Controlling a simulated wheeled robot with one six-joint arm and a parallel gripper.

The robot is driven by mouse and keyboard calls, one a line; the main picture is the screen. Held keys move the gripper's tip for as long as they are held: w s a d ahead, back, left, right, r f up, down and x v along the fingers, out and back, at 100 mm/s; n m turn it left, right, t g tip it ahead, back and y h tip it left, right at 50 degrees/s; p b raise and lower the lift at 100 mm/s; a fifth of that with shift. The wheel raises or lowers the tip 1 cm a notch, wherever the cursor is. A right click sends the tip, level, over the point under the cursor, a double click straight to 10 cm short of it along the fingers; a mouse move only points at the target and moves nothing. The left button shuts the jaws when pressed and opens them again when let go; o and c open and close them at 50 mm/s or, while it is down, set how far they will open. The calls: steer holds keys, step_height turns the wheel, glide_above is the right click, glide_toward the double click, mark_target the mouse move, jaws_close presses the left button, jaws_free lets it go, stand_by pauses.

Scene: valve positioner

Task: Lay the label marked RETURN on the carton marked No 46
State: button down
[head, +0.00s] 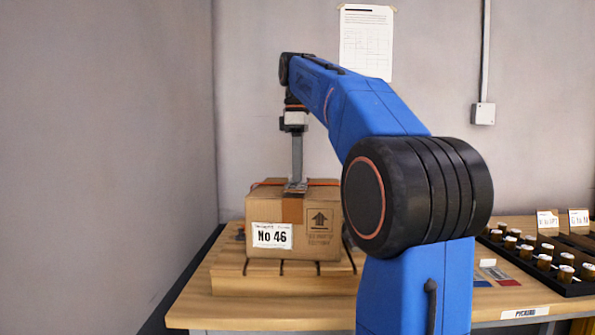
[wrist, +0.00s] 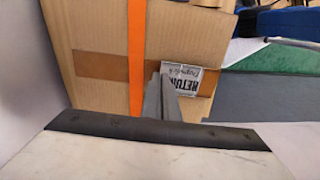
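The carton marked No 46 (head: 268,236) sits on a wooden pallet, its top also filling much of the wrist view (wrist: 100,30). An orange strap (wrist: 136,50) and brown tape cross the top. My gripper (head: 296,187) points down at the carton's top. Its fingers, close together in the wrist view (wrist: 164,82), appear shut on the edge of the white label marked RETURN (wrist: 197,84). The label is flat over the tape, right of the strap, near the carton's right edge. The fingers hide part of it. I cannot tell whether it touches the carton.
The wooden pallet (head: 225,270) stands on a workbench (head: 240,309). A black rack of several capped bottles (head: 545,262) is at the right, with small cards behind it. A PICKING sign (head: 525,312) is on the bench's front edge. The wall is close behind.

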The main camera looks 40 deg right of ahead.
steer(key=shift+f, duration=0.5)
stand_by(1.3)
steer(key=c, duration=2)
jaws_free()
steer(key=shift+r, duration=0.1)
